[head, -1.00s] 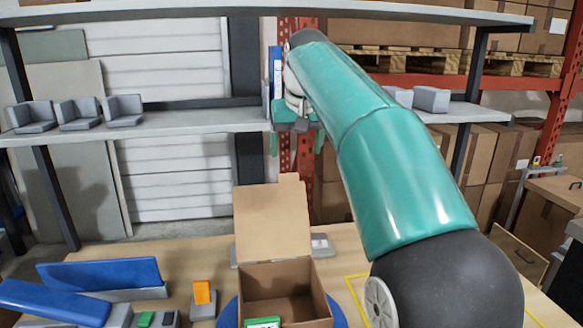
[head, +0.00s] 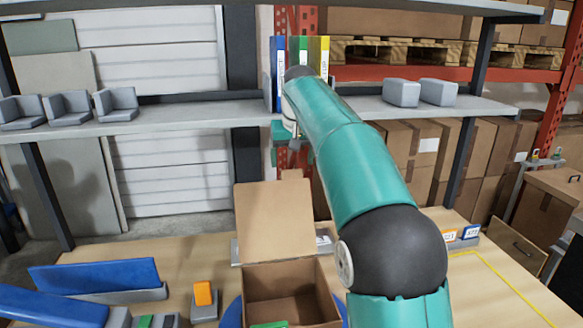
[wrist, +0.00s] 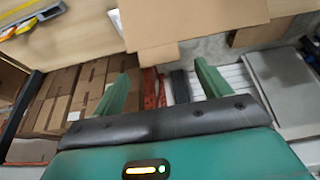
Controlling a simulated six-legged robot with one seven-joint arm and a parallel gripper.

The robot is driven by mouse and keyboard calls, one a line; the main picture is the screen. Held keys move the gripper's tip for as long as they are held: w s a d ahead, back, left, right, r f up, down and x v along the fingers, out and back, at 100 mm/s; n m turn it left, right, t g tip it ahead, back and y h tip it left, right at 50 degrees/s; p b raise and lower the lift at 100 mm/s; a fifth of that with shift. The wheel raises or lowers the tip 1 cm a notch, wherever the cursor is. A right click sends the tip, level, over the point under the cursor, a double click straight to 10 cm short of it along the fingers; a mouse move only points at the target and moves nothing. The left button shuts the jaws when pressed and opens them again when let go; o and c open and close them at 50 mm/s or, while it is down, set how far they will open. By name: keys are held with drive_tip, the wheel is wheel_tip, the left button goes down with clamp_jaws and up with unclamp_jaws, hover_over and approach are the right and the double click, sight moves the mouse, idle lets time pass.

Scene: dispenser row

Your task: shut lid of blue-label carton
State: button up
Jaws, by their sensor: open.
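An open brown carton (head: 285,292) stands on the table at the bottom middle of the head view. Its lid (head: 273,218) stands upright at the back edge. A green label edge (head: 268,325) shows at the carton's front, cut by the frame; I see no blue label on it. My gripper (head: 288,148) is beyond and above the lid, partly hidden behind my arm. In the wrist view my gripper (wrist: 163,88) is open, with nothing between its green fingers. A cardboard panel with a tab, apparently the lid (wrist: 190,22), lies beyond the fingertips.
Yellow tape (head: 500,280) marks bare table at right.

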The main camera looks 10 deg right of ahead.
sight(292, 173)
drive_tip(key=shift+x, duration=2)
drive_tip(key=c, duration=1.4)
